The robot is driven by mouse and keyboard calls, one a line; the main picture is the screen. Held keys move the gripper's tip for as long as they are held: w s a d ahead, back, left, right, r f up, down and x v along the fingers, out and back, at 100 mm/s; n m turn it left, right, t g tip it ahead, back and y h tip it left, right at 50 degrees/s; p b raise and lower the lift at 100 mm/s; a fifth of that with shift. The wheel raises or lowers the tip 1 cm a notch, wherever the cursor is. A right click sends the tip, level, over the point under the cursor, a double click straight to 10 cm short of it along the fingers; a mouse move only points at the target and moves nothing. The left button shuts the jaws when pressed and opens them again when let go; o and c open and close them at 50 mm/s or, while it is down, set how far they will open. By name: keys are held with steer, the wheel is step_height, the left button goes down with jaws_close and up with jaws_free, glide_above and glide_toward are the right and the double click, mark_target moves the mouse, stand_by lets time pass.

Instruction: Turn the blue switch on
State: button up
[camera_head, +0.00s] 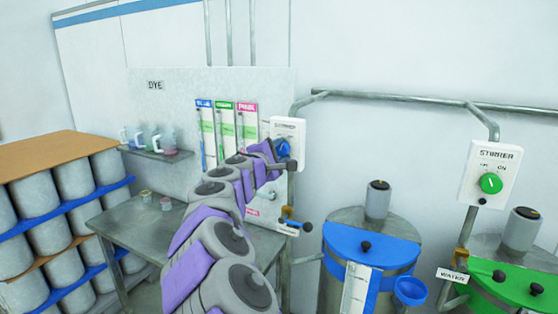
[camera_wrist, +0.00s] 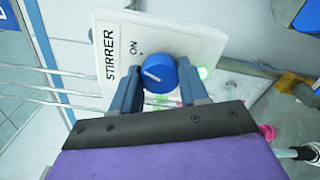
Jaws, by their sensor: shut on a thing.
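The blue switch is a round knob (camera_wrist: 160,76) with a white pointer line on a white STIRRER panel (camera_wrist: 112,28). The panel also shows in the head view (camera_head: 289,125), with the blue switch (camera_head: 284,147) partly hidden by my gripper (camera_head: 276,151). In the wrist view my gripper (camera_wrist: 160,68) has one finger on each side of the knob and is shut on it. The pointer slants toward the ON side of the panel. A green glowing light (camera_wrist: 202,73) shows beside the right finger.
A second STIRRER panel (camera_head: 488,158) with a green knob (camera_head: 490,183) stands at the right. The blue-lidded drum (camera_head: 370,243) and green-lidded drum (camera_head: 500,290) stand below. A metal table (camera_head: 130,235) and drum rack (camera_head: 60,215) are at the left.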

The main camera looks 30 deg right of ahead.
steer(key=shift+f+m+b, duration=0.2)
steer(key=shift+m+b, duration=0.2)
steer(key=shift+m, duration=0.1)
steer(key=o, duration=1.1)
steer(key=shift+r, duration=0.1)
steer(key=shift+c, duration=0.2)
steer(key=p+v, duration=0.2)
steer(key=v, duration=1.5)
steer(key=shift+a, duration=0.3)
steer(key=shift+s, duration=0.1)
